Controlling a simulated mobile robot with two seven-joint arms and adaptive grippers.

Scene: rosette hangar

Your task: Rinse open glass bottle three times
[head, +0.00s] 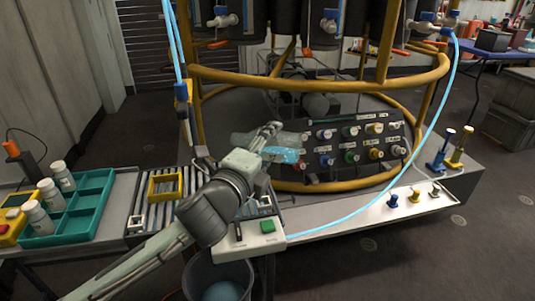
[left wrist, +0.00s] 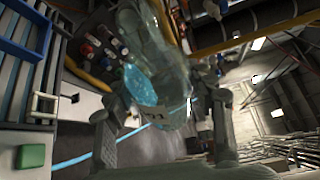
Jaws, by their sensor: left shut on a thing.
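My left gripper (head: 268,138) is shut on a clear glass bottle (head: 242,138) and holds it lying well over on its side, in front of the valve panel. Light blue liquid shows inside the bottle, toward the right in the head view. In the left wrist view the bottle (left wrist: 150,45) sits between the two fingers of the left gripper (left wrist: 163,115), with the blue liquid in its lower side. The bottle's mouth is hard to make out. My right gripper is not in view.
A grey bucket (head: 190,283) with bluish liquid stands below at the front. A teal divided tray (head: 88,205) with white bottles is at the left, beside a yellow frame (head: 152,186). A panel (head: 345,175) of coloured knobs and a yellow rail cage (head: 300,86) stand behind.

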